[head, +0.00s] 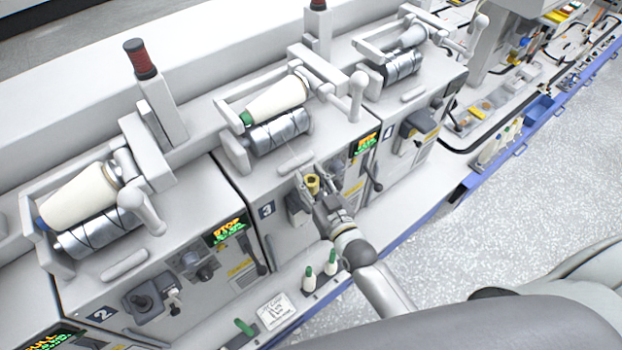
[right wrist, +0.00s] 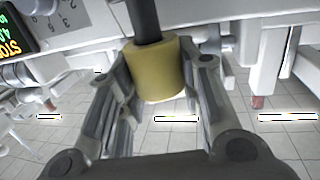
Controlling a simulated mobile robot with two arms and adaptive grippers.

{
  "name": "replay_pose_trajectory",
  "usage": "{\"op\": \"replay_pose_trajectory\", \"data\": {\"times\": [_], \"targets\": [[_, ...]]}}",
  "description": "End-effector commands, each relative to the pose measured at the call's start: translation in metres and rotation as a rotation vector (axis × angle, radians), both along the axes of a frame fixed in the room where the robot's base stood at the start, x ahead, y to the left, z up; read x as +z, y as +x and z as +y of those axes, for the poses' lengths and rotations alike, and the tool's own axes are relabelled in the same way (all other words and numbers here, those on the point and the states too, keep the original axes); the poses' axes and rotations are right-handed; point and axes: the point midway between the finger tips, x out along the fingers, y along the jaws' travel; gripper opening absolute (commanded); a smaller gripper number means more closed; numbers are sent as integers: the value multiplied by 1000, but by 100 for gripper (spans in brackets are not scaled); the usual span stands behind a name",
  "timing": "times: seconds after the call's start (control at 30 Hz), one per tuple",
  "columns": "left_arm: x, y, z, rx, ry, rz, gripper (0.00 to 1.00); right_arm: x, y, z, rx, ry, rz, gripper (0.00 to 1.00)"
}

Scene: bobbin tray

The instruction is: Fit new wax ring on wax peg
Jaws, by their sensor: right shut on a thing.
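A yellow wax ring (right wrist: 158,72) is between the fingers of my right gripper (right wrist: 160,80) in the right wrist view. A dark wax peg (right wrist: 146,18) meets the ring's top end there; how far it goes into the ring is hidden. In the head view the wax ring (head: 313,184) shows small at the front of unit 3, at the tip of my right gripper (head: 316,190). My right gripper is shut on the ring. The peg is hard to make out in the head view. My left gripper is not in view.
Unit 3 carries a cream yarn cone (head: 276,98) over a metal drum (head: 279,131). Unit 2 has a larger cone (head: 80,196) and a STOP display (head: 224,230). Speckled floor (head: 470,230) lies open at right.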

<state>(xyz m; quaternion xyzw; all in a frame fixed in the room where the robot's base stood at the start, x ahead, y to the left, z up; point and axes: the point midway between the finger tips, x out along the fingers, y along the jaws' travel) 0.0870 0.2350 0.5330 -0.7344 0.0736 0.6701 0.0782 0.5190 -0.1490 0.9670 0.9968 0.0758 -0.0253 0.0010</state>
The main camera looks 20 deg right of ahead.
Motion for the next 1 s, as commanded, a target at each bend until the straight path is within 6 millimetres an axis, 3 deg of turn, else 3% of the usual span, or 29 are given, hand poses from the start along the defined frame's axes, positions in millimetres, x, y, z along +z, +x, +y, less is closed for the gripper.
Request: {"op": "replay_pose_trajectory", "data": {"times": [1.0], "targets": [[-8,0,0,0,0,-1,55,-12,0,0,0,0,0,16]]}}
